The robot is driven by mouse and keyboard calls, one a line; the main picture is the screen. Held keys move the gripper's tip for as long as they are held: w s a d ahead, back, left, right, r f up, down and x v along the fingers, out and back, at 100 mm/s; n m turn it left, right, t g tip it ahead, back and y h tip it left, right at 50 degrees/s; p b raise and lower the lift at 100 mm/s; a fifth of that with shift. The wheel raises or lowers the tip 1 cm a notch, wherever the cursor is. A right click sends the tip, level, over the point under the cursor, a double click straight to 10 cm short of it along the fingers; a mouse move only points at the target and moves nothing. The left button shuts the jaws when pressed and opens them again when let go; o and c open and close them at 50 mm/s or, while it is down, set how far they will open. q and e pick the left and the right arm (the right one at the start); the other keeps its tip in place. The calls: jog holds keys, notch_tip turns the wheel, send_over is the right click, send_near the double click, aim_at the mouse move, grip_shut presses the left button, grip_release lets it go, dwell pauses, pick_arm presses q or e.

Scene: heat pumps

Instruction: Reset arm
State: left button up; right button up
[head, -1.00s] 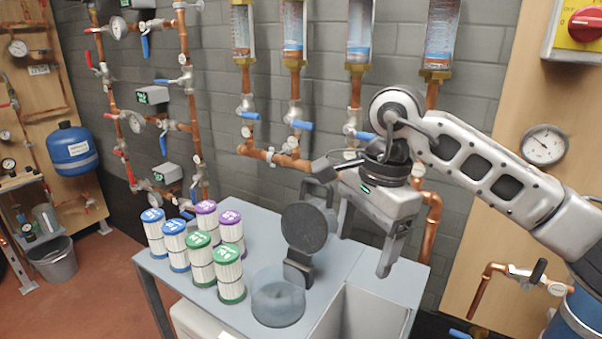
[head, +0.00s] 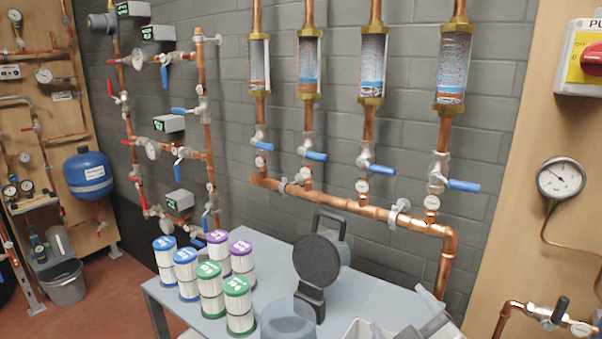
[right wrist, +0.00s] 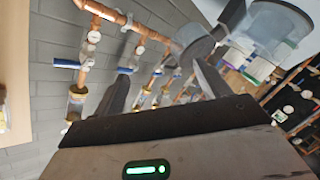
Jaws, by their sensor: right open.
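My right gripper (head: 420,322) shows only in part at the bottom edge of the head view, over the right end of the grey table (head: 225,322). In the right wrist view its two dark fingers (right wrist: 163,85) stand well apart, open, with nothing held between them. Most of my right arm is below the head view. My left gripper is in neither current view.
Filter cartridges with blue, green and purple tops (head: 209,290) stand on the table's left. A dark round device with a handle (head: 316,262) and a clear round container (head: 287,325) stand beside them. Copper pipes with blue-handled valves (head: 366,175) line the wall behind.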

jog(key=s+d+f+m+g+h, duration=0.15)
jog(key=s+f+m+g, duration=0.25)
jog(key=s+f+g, duration=0.45)
jog(key=s+d+f+m+g+y, duration=0.1)
jog(key=s+d+f+m+g, duration=0.3)
jog(key=s+f, duration=0.75)
jog(key=w+a+f+n+t+y, duration=0.1)
jog(key=w+a+f+t+y, duration=0.1)
jog(key=a+t, duration=0.4)
jog(key=x, duration=0.2)
jog(key=shift+w, duration=0.35)
